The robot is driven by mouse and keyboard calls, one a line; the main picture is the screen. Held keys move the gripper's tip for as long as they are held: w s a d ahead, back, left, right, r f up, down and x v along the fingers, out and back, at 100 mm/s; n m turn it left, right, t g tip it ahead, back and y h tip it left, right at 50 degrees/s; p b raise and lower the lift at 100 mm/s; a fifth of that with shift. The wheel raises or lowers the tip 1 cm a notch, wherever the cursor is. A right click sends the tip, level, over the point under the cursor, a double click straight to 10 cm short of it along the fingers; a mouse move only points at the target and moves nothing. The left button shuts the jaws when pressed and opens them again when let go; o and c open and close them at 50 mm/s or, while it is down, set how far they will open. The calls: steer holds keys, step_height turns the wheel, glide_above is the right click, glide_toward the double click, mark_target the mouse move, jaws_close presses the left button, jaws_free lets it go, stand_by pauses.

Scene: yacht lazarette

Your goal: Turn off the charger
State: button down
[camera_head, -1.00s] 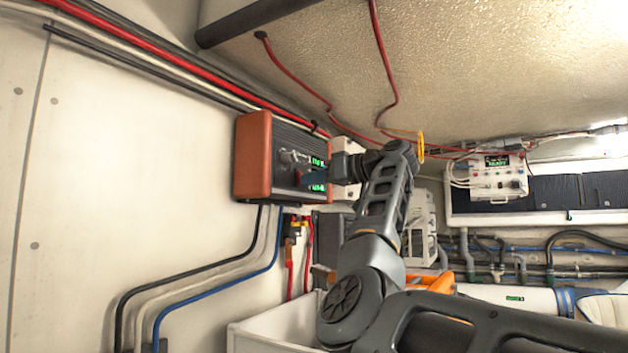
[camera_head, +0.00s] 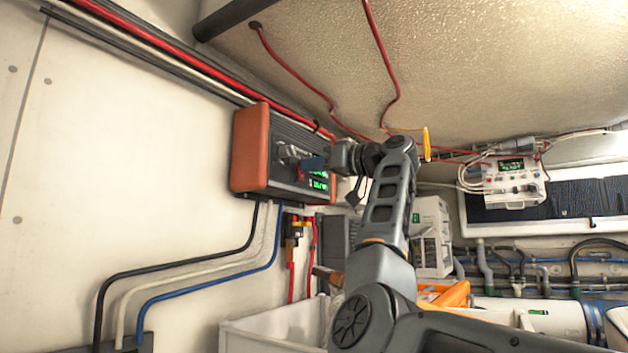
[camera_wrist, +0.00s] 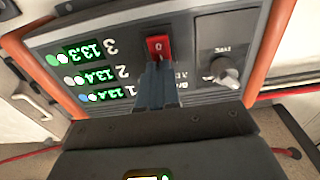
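The charger (camera_head: 251,152) is a dark ribbed box with orange end caps, fixed to the left wall. Its green displays are lit in both views. In the wrist view its face (camera_wrist: 188,60) shows three numbered readings, a red rocker switch (camera_wrist: 158,46) marked 0, and a grey knob (camera_wrist: 224,72). My gripper (camera_wrist: 157,72) has its blue-grey fingers together, with nothing seen between them. The fingertips are at the near edge of the red switch; I cannot tell whether they touch it. In the head view my gripper (camera_head: 312,164) is in front of the charger face.
Red, black, white and blue cables (camera_head: 190,282) run along the wall above and below the charger. A white control box (camera_head: 514,184) hangs at the right. A white bin (camera_head: 270,332) stands below. Red wires hang from the ceiling.

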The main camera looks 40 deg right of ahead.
steer(key=s+d+r+b, duration=0.1)
steer(key=s+d+r, duration=0.6)
steer(key=s+r, duration=0.1)
steer(key=shift+s+d+r+b, duration=0.15)
steer(key=shift+d+b, duration=0.2)
steer(key=shift+d, duration=0.05)
